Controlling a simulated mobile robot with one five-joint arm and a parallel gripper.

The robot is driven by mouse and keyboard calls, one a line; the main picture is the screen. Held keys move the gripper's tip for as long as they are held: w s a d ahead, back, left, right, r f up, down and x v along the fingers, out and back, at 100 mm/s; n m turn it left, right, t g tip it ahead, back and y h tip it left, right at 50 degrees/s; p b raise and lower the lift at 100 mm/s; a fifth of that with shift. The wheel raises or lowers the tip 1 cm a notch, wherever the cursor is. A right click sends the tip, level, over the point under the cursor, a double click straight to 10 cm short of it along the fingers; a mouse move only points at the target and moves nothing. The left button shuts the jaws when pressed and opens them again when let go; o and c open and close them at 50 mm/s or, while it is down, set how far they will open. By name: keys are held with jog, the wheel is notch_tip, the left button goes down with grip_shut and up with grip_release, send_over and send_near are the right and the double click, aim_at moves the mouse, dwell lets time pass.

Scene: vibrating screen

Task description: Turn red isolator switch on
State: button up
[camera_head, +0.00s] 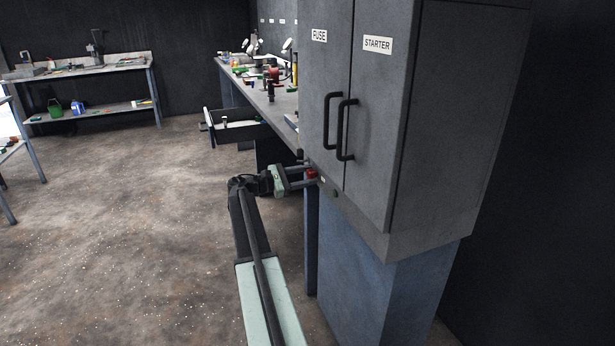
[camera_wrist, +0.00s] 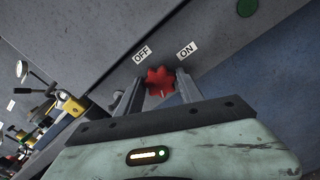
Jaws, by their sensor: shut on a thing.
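The red isolator switch (camera_wrist: 159,80) is a star-shaped knob on the grey cabinet's lower panel, between an OFF label (camera_wrist: 142,56) and an ON label (camera_wrist: 187,50) in the wrist view. My gripper (camera_wrist: 157,90) has one finger on each side of the knob and is shut on it. A small pale mark shows on the knob's near edge; I cannot tell for sure which label it is set to. In the head view the red knob (camera_head: 312,173) sits at the cabinet's lower left edge, with my gripper (camera_head: 305,178) reaching it from the left.
The grey cabinet (camera_head: 455,120) has FUSE and STARTER doors with black handles (camera_head: 346,130) above the knob. A green round button (camera_wrist: 247,7) is near the ON label. A cluttered workbench (camera_head: 283,104) with an open drawer (camera_head: 240,130) stands behind.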

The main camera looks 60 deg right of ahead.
jog(key=m, duration=0.6)
jog(key=shift+a+f+m, duration=0.1)
jog(key=shift+a+m, duration=0.1)
jog(key=shift+m, duration=0.1)
jog(key=m, duration=0.6)
dwell(0.4)
jog(key=o, duration=1.3)
jog(key=shift+d, duration=0.1)
jog(key=v, duration=0.8)
jog(key=shift+d, duration=0.1)
